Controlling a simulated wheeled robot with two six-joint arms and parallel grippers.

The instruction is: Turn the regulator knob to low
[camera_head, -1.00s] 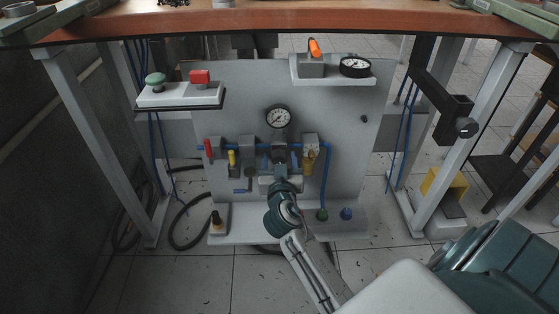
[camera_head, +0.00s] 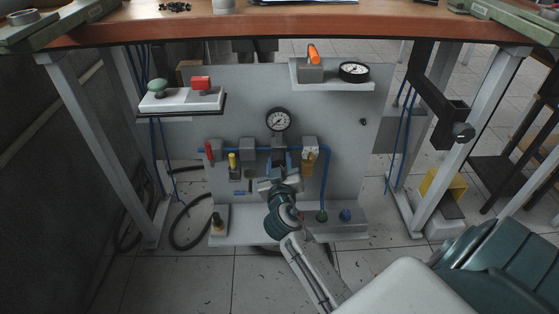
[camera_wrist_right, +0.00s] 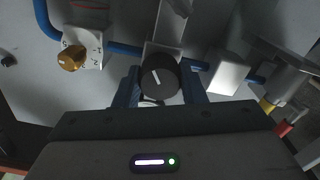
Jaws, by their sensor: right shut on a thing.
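The regulator knob (camera_wrist_right: 160,76) is a round black knob with a white pointer line, seen in the right wrist view. It sits between the blue fingers of my right gripper (camera_wrist_right: 158,92), which is shut on it. In the head view my right gripper (camera_head: 279,163) is at the middle of the grey panel, below the round pressure gauge (camera_head: 278,120), and it hides the knob. The scale the pointer refers to cannot be read. My left gripper is not in view.
A brass knob on a white marked block (camera_wrist_right: 95,47) is beside the regulator, joined by blue tubing. Red (camera_head: 209,150) and yellow (camera_head: 232,160) handles stand left on the panel. A wooden tabletop (camera_head: 350,25) overhangs.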

